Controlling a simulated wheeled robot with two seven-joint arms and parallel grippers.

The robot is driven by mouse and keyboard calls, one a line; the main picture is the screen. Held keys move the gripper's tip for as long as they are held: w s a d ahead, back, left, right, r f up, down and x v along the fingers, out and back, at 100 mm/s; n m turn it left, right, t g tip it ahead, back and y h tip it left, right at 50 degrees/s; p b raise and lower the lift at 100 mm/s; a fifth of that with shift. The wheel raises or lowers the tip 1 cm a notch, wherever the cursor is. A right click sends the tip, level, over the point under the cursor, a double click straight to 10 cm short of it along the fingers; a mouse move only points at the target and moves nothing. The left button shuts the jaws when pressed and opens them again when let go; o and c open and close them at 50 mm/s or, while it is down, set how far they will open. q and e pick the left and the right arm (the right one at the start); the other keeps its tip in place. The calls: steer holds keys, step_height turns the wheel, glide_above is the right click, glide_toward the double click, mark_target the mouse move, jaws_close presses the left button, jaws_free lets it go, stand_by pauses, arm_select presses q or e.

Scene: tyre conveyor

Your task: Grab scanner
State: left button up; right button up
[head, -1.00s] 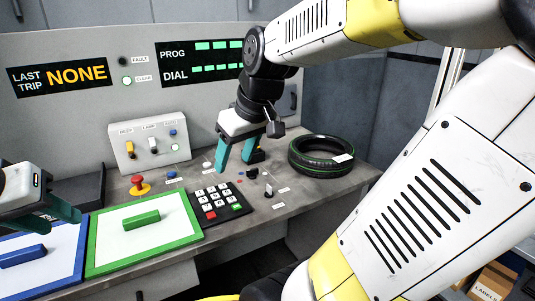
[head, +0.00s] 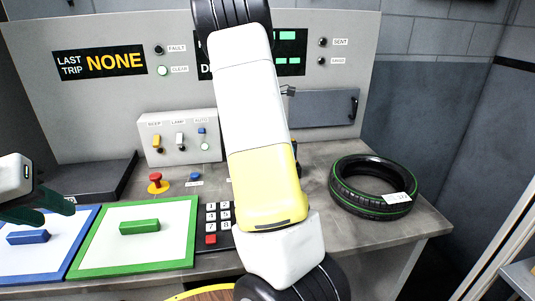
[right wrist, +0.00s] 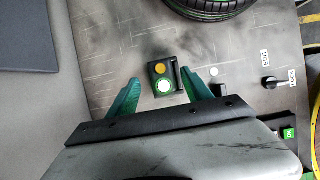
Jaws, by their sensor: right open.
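A small black device with a yellow spot and a bright green-white spot, which looks like the scanner (right wrist: 152,77), stands on the grey bench in the right wrist view. My right gripper (right wrist: 162,82) is open, with one teal finger on each side of the device and gaps showing between. In the head view my right arm hides the right gripper and nearly all of the device. My left gripper (head: 50,211) is at the left edge of the head view, above the blue-framed panel, its teal fingers apart and empty.
A green-rimmed tyre (head: 345,200) lies on the bench to the right. A switch box (head: 180,155), red mushroom button (head: 157,183) and partly hidden keypad (head: 213,224) are to the left. Green-framed (head: 100,262) and blue-framed (head: 50,277) panels lie in front. A black knob (right wrist: 269,82) is near the device.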

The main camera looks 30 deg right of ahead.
steer(key=x, duration=0.6)
steer(key=shift+s+a, duration=0.1)
steer(key=shift+s, duration=0.15)
jaws_close()
